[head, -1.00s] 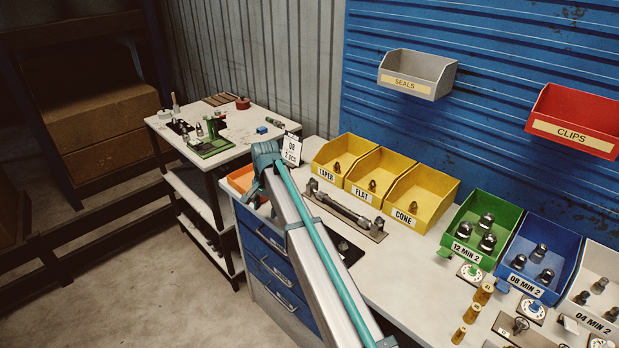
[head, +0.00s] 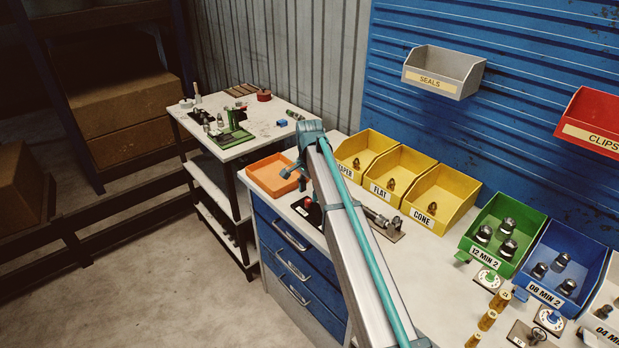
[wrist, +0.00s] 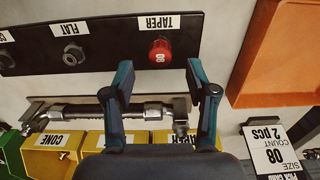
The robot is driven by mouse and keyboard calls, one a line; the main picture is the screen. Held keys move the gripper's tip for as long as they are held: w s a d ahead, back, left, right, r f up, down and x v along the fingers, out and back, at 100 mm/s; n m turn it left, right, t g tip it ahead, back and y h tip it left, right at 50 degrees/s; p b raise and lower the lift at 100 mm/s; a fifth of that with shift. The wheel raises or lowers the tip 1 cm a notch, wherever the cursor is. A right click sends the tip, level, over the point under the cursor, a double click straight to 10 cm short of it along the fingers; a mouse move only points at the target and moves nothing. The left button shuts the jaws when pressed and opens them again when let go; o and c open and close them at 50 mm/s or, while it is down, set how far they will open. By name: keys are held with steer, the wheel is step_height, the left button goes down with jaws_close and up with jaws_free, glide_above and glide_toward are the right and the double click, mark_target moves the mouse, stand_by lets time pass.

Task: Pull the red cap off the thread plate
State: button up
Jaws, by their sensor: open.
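The red cap (wrist: 160,53), with "08" on its top, sits on the TAPER position of the dark thread plate (wrist: 110,40) in the wrist view. The plate's FLAT position beside it shows a bare metal fitting (wrist: 73,54). My gripper (wrist: 159,66) is open, with its two teal fingertips on either side of the cap's near edge and a gap to each. The cap is not held. In the head view my arm crosses the bench and hides much of the thread plate (head: 309,212).
An orange tray (head: 270,175) lies close to the plate and also shows in the wrist view (wrist: 278,60). A hose assembly (wrist: 110,112) lies on its holder behind the plate. Yellow bins (head: 440,200) and a size card (wrist: 270,147) stand nearby.

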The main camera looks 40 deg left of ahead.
mark_target(309, 200)
steer(key=shift+f+p, duration=0.3)
steer(key=shift+f, duration=1.2)
jaws_close()
